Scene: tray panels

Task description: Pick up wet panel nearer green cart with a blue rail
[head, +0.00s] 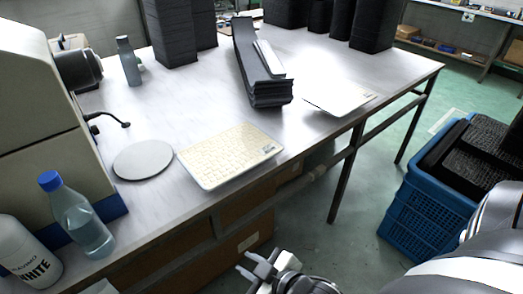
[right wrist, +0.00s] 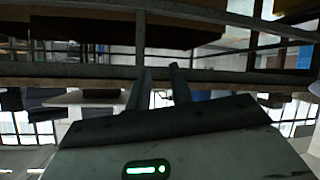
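A cream grid-patterned panel (head: 228,155) with a small label lies flat near the front edge of the white table (head: 155,210). A second pale flat panel (head: 340,96) lies farther back to the right, in bright glare. I cannot tell which is wet. No green cart with a blue rail shows clearly. My right gripper (head: 262,266) is low, in front of the table edge and apart from both panels. Its two fingers also show in the right wrist view (right wrist: 158,88), spread with nothing between them. My left gripper is not in view.
A stack of dark trays (head: 268,92) and tall black stacks (head: 172,35) stand on the table. A grey disc (head: 143,160), blue-capped bottle (head: 80,220), white bottle (head: 25,250) and large machine (head: 45,120) are at left. A blue crate (head: 415,215) holds dark pieces at right.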

